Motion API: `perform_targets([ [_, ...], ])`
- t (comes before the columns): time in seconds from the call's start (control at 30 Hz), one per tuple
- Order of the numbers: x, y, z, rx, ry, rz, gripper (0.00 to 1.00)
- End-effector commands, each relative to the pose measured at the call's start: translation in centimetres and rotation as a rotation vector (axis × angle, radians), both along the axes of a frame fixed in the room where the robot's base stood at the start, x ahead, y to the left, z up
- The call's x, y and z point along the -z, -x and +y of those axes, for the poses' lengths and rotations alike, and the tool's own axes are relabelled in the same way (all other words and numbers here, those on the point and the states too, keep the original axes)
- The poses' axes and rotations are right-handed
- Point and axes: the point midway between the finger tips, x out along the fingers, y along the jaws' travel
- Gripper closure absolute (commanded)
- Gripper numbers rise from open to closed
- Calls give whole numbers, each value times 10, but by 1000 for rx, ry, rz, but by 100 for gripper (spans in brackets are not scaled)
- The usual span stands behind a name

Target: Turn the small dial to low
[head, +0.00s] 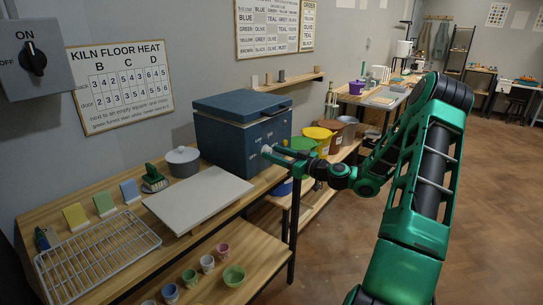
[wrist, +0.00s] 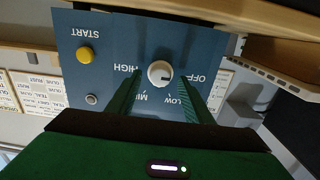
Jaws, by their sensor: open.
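The small dial (wrist: 160,73) is a round white knob on the blue front panel (wrist: 95,55) of the box-shaped kiln (head: 225,140). The wrist view shows the panel upside down, with OFF, LOW, MID and HIGH around the dial. The dial's short dark mark points right, towards the OFF side; its exact setting is too small to be sure of. My gripper (wrist: 161,80) is open, with one green finger on each side of the dial. Contact with the dial cannot be told. In the head view, my gripper (head: 274,153) is at the kiln's front.
A yellow START button (wrist: 84,54) and a small grey round part (wrist: 91,99) are on the same panel. A pale board (head: 198,198) lies before the kiln, with a grey lidded pot (head: 183,162) beside it. Coloured buckets (head: 318,138) stand right of the kiln.

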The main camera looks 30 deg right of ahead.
Motion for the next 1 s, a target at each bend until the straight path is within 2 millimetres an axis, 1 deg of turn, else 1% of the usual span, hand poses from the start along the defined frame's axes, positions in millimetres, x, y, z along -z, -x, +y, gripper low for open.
perform_targets([
  [0.13,0,-7,2,1,1,-1,53],
  [0.4,0,-8,3,1,0,0,53],
  [0.43,0,-8,3,1,0,0,58],
  [0.47,0,-8,3,1,0,0,65],
  [0.5,0,-8,3,1,0,0,75],
  [0.57,0,-8,3,1,0,0,89],
  [0.6,0,-8,3,1,0,0,94],
  [0.83,0,-8,3,1,-9,3,93],
  [1.0,0,-8,3,1,-58,21,93],
])
